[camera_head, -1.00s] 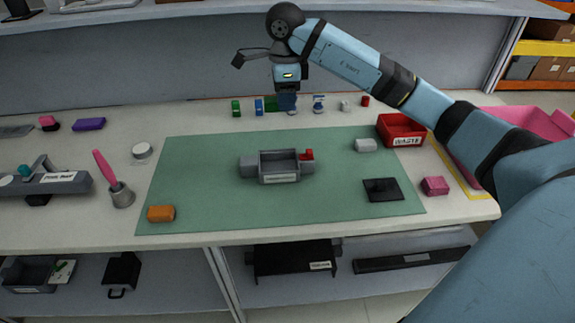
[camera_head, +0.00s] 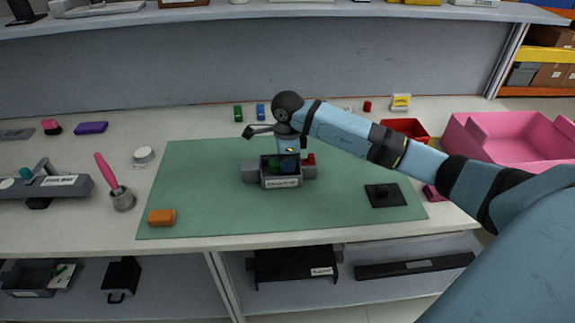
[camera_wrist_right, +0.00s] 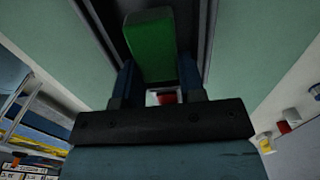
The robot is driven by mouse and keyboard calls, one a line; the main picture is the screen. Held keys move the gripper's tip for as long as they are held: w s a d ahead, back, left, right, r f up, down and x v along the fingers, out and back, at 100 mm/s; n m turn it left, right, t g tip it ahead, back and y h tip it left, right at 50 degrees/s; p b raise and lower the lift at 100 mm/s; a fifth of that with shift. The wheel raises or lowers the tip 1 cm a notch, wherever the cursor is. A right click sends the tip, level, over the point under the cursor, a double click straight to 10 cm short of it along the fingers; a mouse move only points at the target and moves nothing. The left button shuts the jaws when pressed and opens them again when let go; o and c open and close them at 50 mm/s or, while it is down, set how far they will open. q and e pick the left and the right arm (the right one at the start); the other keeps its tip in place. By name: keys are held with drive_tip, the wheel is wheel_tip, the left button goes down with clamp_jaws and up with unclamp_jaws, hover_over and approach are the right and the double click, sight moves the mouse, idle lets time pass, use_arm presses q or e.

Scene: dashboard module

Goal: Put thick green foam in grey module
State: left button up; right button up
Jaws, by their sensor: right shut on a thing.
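The grey module (camera_head: 250,173) sits on the green mat, an open box with a label on its front and a red piece at its right end. My right gripper (camera_head: 284,166) points down into the module's opening. It is shut on the thick green foam (camera_wrist_right: 150,45), which lies between the two blue fingers (camera_wrist_right: 158,80) in the right wrist view. In the head view only a bit of green shows inside the module beside the fingers. Whether the foam touches the module's floor cannot be told. My left gripper is not in view.
A green piece (camera_head: 238,113) and a blue piece (camera_head: 261,112) stand behind the mat (camera_head: 200,205). A red bin (camera_head: 410,128) and pink bin (camera_head: 500,135) are at the right. An orange block (camera_head: 161,217) and black plate (camera_head: 386,195) lie on the mat.

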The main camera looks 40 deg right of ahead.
wheel_tip(320, 180, down, 2)
drive_tip(key=shift+f, duration=0.2)
drive_tip(key=o, duration=0.6)
drive_tip(key=shift+r, duration=0.1)
